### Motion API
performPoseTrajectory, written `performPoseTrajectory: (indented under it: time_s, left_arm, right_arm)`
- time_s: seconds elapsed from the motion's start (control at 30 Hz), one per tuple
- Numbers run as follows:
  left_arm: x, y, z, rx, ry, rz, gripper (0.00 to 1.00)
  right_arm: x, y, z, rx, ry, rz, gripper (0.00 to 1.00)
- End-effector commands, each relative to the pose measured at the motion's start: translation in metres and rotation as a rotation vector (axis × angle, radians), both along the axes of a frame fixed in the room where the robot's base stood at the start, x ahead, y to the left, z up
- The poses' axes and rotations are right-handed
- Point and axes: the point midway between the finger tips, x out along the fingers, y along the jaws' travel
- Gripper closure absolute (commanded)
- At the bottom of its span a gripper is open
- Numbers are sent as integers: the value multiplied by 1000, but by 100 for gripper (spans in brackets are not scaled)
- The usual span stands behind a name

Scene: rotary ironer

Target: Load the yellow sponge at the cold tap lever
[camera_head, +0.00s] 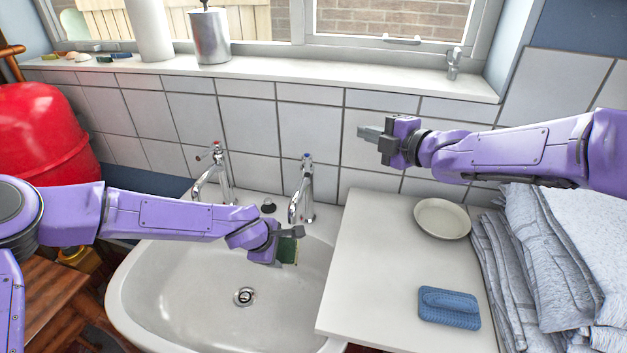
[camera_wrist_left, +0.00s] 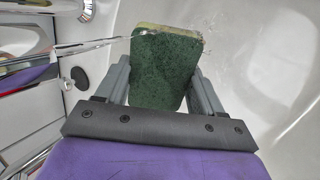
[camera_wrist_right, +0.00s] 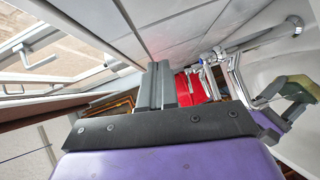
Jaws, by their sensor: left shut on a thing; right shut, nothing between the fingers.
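The sponge (camera_wrist_left: 165,70) has a dark green face and a thin yellow edge. My left gripper (camera_head: 288,234) is shut on it, with one finger on each side, and holds it over the basin (camera_head: 180,290). The sponge (camera_head: 289,251) is just below and left of the spout of the cold tap (camera_head: 305,185), which has a blue mark on top. In the left wrist view a clear stream of water reaches the sponge's yellow edge and splashes beyond it. My right gripper (camera_head: 370,133) is shut and empty, above and right of the cold tap.
The red-marked tap (camera_head: 215,175) stands left of the cold tap. A white board (camera_head: 370,270) right of the basin carries a pale dish (camera_head: 442,218) and a blue sponge-like block (camera_head: 449,307). Folded cloths (camera_head: 545,260) are stacked at the right. Tiled wall and windowsill (camera_head: 300,78) lie behind.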

Motion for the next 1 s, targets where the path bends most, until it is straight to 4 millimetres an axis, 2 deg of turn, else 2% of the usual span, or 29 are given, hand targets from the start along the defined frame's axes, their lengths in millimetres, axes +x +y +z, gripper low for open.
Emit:
performPoseTrajectory:
  time_s: [0.03, 0.13, 0.23, 0.3, 0.37, 0.5, 0.63, 0.8, 1.0]
  left_arm:
    - [0, 0, 0, 0, 0, 0, 57]
    - [0, 0, 0, 0, 0, 0, 57]
    - [0, 0, 0, 0, 0, 0, 57]
    - [0, 0, 0, 0, 0, 0, 57]
    - [0, 0, 0, 0, 0, 0, 57]
    - [0, 0, 0, 0, 0, 0, 57]
    - [0, 0, 0, 0, 0, 0, 57]
    - [0, 0, 0, 0, 0, 0, 57]
    - [0, 0, 0, 0, 0, 0, 57]
  right_arm:
    - [12, -11, 6, 69, 69, -112, 100]
    - [29, -34, 9, 244, 266, -348, 100]
    - [31, -49, 4, 432, 501, -552, 100]
    - [25, -53, -3, 564, 686, -675, 100]
    - [14, -50, -8, 670, 857, -764, 100]
    - [-20, -28, -13, 857, 1244, -897, 100]
    - [-49, -7, -7, 935, 1510, -947, 100]
    - [-65, 7, -3, 959, 1654, -963, 100]
    - [-56, 23, -26, 957, 1663, -966, 100]
